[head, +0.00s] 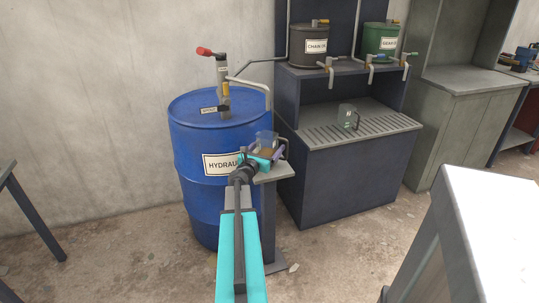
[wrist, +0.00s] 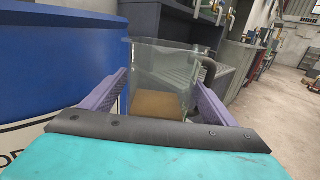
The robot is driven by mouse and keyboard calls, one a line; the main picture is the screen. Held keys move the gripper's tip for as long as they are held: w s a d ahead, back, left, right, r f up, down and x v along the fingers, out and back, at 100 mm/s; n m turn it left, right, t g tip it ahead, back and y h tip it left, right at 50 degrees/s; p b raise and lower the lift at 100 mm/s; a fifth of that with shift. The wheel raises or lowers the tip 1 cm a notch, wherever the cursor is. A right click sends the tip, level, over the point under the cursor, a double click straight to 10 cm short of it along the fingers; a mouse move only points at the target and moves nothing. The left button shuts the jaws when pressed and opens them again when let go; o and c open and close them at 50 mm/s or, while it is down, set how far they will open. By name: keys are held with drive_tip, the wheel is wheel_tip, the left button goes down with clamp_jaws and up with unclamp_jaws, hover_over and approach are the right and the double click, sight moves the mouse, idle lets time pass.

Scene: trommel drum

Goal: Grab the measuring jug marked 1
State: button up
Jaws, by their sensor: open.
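A clear measuring jug (head: 265,138) stands on a small grey stand beside the blue drum. In the wrist view the jug (wrist: 160,75) is upright between the two purple fingers of my gripper (wrist: 161,98), with its dark handle on the right and brown in its lower part. My gripper, also in the head view (head: 267,154), is open around the jug; I cannot tell whether either finger touches it. A second clear jug (head: 346,117) with a dark handle stands on the slatted bench. No number is readable on either jug.
The blue drum (head: 196,120) with a hand pump stands close left of the stand (head: 276,172). The dark dispensing bench (head: 355,178) is behind and right, with two labelled cans and taps above. A pale table (head: 490,215) is at right front. Some floor between is clear.

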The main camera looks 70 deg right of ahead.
sight(271, 136)
drive_tip(key=c, duration=1.6)
drive_tip(key=shift+r, duration=0.15)
drive_tip(key=shift+r+p, duration=1.2)
drive_tip(key=shift+r, duration=0.4)
drive_tip(key=shift+a+r, duration=0.1)
drive_tip(key=shift+r, duration=0.1)
drive_tip(key=s+a, duration=0.1)
drive_tip(key=a, duration=0.2)
drive_tip(key=s+a, duration=0.2)
drive_tip(key=a, duration=0.1)
drive_tip(key=s+a+r+p, duration=0.1)
drive_tip(key=s+a, duration=0.1)
drive_tip(key=a, duration=0.1)
drive_tip(key=shift+s+a, duration=0.1)
